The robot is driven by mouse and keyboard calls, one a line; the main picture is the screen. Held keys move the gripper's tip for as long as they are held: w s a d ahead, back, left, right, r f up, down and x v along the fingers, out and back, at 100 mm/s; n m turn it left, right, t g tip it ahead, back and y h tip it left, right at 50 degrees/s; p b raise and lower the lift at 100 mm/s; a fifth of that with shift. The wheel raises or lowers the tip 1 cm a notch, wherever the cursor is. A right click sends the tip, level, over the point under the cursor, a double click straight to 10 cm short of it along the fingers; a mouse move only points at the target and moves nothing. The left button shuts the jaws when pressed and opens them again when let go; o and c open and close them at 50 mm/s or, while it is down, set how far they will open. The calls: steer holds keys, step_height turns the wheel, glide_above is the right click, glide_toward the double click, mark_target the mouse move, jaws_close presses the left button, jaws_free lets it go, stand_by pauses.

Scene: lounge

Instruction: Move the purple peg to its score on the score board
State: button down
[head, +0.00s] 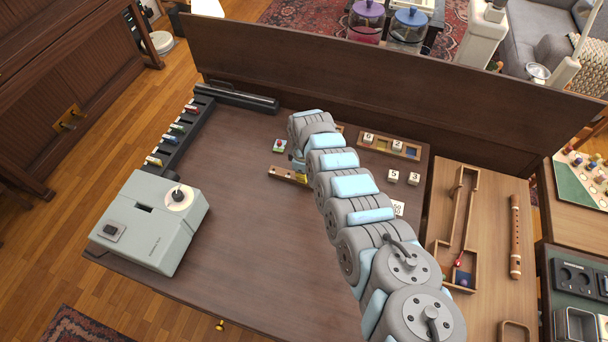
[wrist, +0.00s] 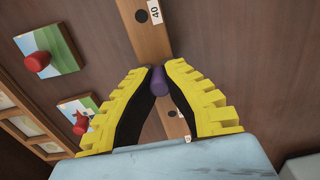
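The purple peg (wrist: 159,82) shows in the wrist view between the two yellow, black-padded fingers of my gripper (wrist: 160,72). Both fingertips close in on its sides, so my gripper looks shut on it. The score board (wrist: 150,38) is a wooden strip with dark holes passing under the peg. One hole lies beside a "40" label (wrist: 154,12); another label is partly hidden by the right finger. I cannot tell whether the peg sits in a hole or hangs above the board. In the head view the score board (head: 286,174) is partly covered by my arm, which hides the peg.
Picture tiles with red knobs (wrist: 38,62) lie left of the board in the wrist view. In the head view, a grey-green machine (head: 150,222) stands at the table's left, and number tiles (head: 392,176) and a wooden tray (head: 411,151) lie at right.

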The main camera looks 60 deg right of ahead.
steer(key=shift+r, duration=0.2)
steer(key=shift+r+p, duration=2.25)
steer(key=shift+p, duration=0.4)
steer(key=shift+r, duration=0.1)
